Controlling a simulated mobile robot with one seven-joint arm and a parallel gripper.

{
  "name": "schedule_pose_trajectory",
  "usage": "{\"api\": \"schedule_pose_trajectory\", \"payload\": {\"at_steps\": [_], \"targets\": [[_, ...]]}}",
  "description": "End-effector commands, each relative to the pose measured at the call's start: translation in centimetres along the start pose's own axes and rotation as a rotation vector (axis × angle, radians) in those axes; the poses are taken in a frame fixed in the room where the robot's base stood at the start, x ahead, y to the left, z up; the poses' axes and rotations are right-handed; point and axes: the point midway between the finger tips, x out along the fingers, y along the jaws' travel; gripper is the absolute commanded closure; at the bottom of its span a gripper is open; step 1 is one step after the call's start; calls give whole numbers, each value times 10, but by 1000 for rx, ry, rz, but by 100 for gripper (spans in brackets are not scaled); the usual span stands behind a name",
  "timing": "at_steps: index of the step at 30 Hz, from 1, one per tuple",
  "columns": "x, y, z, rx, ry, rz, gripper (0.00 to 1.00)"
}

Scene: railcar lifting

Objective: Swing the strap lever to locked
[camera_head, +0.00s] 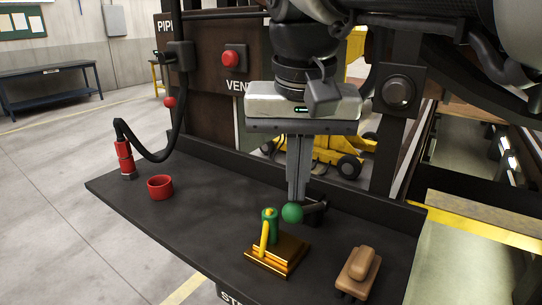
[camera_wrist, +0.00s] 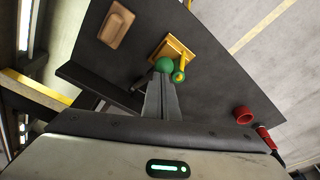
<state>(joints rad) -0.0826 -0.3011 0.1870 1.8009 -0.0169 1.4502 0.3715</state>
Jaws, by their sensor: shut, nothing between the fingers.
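A lever with a round green knob (camera_head: 292,213) and a short dark body (camera_head: 316,208) stands on the dark bench; I take it for the strap lever. My gripper (camera_head: 297,196) points down, shut and empty, with its fingertips right by the green knob. The knob also shows in the wrist view (camera_wrist: 163,64), just beyond my fingertips (camera_wrist: 161,82). I cannot tell whether they touch it. The lever's arm is mostly hidden, and no locked mark is readable. The bench's front edge carries a partly cut-off label (camera_head: 231,297) starting "ST".
A brass block (camera_head: 277,254) with a green post and yellow handle stands close in front of the knob. A tan block (camera_head: 359,270) lies to its right. A red cup (camera_head: 160,187) and a red hose nozzle (camera_head: 125,158) are at left. The bench between is clear.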

Motion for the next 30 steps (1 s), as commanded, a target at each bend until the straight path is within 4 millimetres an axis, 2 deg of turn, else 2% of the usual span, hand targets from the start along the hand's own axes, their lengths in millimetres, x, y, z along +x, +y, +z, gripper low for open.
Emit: {"api": "schedule_pose_trajectory", "payload": {"at_steps": [18, 30], "targets": [[13, -6, 14, 0, 0, 0, 100], [14, -7, 15, 0, 0, 0, 100]]}}
